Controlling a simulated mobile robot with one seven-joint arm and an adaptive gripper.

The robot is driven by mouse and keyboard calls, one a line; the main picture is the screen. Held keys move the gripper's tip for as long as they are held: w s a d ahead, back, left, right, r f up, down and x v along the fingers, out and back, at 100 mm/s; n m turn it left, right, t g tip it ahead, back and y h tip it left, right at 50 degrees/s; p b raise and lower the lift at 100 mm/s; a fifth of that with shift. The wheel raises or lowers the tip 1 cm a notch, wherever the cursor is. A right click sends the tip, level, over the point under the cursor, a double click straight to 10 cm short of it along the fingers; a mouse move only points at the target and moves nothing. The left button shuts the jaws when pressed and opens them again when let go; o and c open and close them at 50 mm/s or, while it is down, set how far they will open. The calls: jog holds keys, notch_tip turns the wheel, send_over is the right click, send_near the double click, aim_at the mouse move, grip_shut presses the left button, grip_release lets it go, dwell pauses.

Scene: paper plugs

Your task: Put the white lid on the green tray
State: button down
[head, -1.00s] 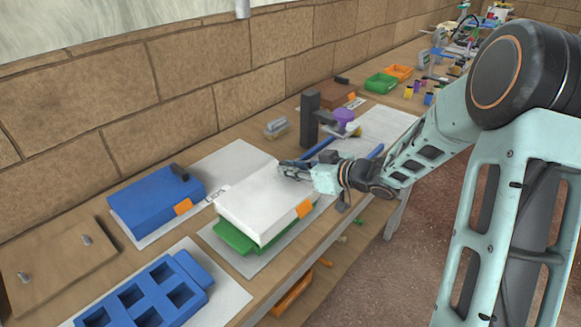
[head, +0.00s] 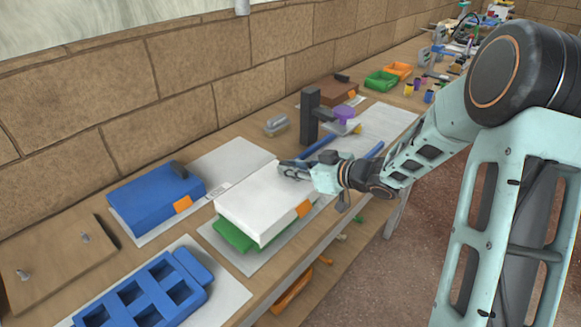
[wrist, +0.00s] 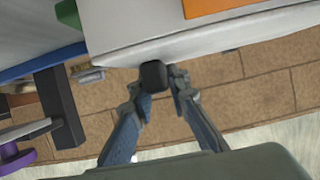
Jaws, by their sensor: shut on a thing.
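The white lid (head: 262,200) lies over the green tray (head: 234,236) in the head view. The tray's green edge shows below the lid at the front left, so the two look slightly out of line. An orange tab (head: 305,209) is on the lid's right side. In the wrist view the fingers (wrist: 160,76) are shut on a dark knob at the edge of the white lid (wrist: 150,25). I cannot tell whether the lid rests fully on the tray.
A blue lidded box (head: 155,202) stands to the left and a blue compartment tray (head: 140,300) in front. A dark upright post (head: 310,115) stands behind my gripper. Green (head: 381,81) and orange (head: 399,70) bins are farther back. The table's front edge runs close by.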

jog(key=shift+f, duration=0.15)
jog(key=c, duration=1.8)
grip_release()
jog(key=shift+o, duration=0.2)
jog(key=shift+d, duration=0.1)
